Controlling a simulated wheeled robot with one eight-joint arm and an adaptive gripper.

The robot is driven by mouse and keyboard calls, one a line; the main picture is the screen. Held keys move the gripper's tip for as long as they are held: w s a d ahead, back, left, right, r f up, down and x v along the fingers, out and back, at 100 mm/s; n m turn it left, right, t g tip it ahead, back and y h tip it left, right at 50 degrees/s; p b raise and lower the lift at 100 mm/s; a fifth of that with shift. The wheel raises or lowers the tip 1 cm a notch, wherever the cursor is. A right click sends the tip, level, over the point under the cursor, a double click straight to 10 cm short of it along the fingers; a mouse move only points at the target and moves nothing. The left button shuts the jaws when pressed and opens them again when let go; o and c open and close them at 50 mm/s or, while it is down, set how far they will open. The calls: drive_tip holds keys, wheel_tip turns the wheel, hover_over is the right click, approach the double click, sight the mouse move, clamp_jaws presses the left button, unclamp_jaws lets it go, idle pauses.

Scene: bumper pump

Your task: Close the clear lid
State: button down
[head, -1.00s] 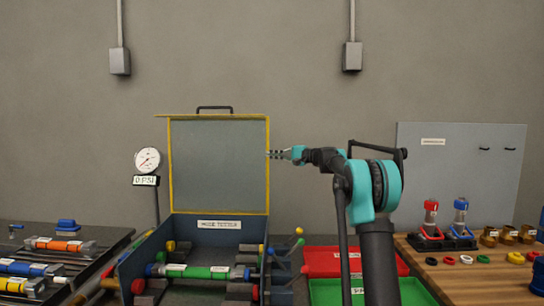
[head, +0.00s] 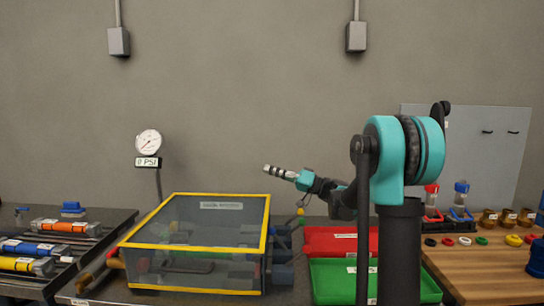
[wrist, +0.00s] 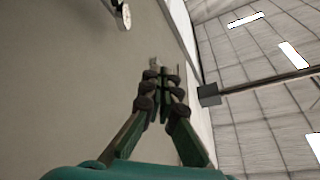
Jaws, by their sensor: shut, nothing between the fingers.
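The clear lid (head: 225,222) with its yellow frame lies down over the test box (head: 195,275) in the head view. Its dark handle (head: 185,266) is toward the front. The cylinders inside show dimly through it. Whether the front edge is fully seated I cannot tell. My gripper (head: 267,168) is shut and empty, above the lid's back right corner and apart from it. In the wrist view the gripper fingers (wrist: 160,85) are together and point toward the bare wall.
A pressure gauge (head: 148,143) stands behind the box on the left. Red (head: 330,238) and green (head: 330,275) trays lie to the right. A wooden bench (head: 480,265) with small parts is at far right. Cylinders lie on the left bench (head: 95,225).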

drive_tip(key=s+f+n+g, duration=0.1)
drive_tip(key=s+f+n, duration=0.1)
drive_tip(key=f+n, duration=0.1)
drive_tip(key=s+f+n+g+y, duration=0.1)
drive_tip(key=s+f+n, duration=0.1)
drive_tip(key=f, duration=0.4)
drive_tip(key=s+f+n+g, duration=0.1)
drive_tip(key=s+f+n, duration=0.1)
drive_tip(key=f+n, duration=0.1)
drive_tip(key=shift+s+a+f+n+g+y, duration=0.15)
drive_tip(key=shift+f+n+g+y, duration=0.15)
drive_tip(key=shift+f, duration=0.4)
drive_tip(key=shift+s+f+n, duration=0.15)
drive_tip(key=shift+f+n, duration=0.25)
drive_tip(key=shift+f, duration=0.25)
